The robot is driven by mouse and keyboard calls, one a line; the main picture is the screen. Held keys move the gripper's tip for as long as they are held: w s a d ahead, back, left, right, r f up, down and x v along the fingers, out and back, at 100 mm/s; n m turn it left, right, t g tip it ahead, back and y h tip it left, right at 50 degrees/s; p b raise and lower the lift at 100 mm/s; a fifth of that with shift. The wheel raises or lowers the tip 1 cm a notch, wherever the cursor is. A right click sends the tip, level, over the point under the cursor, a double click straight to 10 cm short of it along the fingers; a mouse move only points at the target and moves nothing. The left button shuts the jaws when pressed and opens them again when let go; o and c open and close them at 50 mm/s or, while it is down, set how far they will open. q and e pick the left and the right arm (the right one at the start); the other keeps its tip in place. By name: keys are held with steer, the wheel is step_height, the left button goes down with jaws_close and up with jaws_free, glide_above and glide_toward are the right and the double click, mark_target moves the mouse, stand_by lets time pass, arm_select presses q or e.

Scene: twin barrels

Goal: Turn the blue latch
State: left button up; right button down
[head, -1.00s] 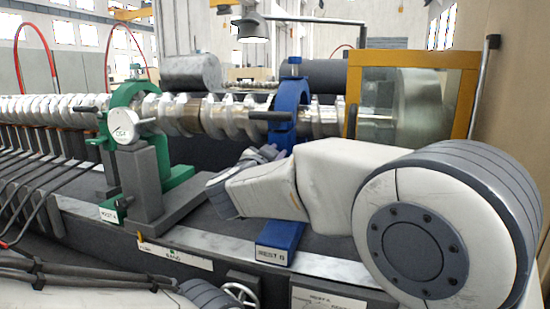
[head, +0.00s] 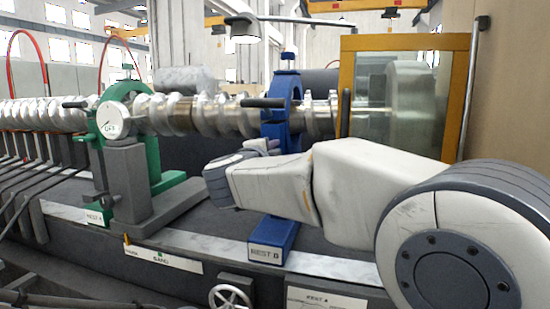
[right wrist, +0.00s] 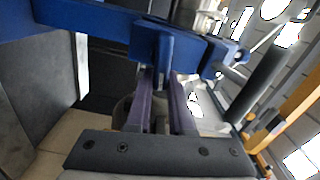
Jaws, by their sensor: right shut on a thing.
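The blue rest (head: 282,112), a ring frame with a foot labelled REST B (head: 270,241), stands around the metal shaft (head: 215,115). My right gripper (head: 262,146) is at the near side of this rest, with its fingers partly hidden by my own wrist. In the right wrist view, the two fingers of my right gripper (right wrist: 161,102) are shut on a blue upright tab, the blue latch (right wrist: 156,42), in front of a blue bar (right wrist: 85,17). The latch is mostly hidden by my arm in the head view. My left gripper does not show.
A green rest (head: 145,135) with a round dial gauge (head: 114,120) stands to the left on the bed. A yellow-framed clear guard (head: 405,100) stands to the right. A small handwheel (head: 233,298) sits low at the front.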

steer(key=shift+f+m+b, duration=0.3)
steer(key=shift+m+b, duration=0.3)
steer(key=shift+m, duration=0.4)
steer(key=c, duration=0.8)
jaws_free()
steer(key=shift+s+a, duration=0.1)
steer(key=shift+s, duration=0.2)
steer(key=v, duration=1)
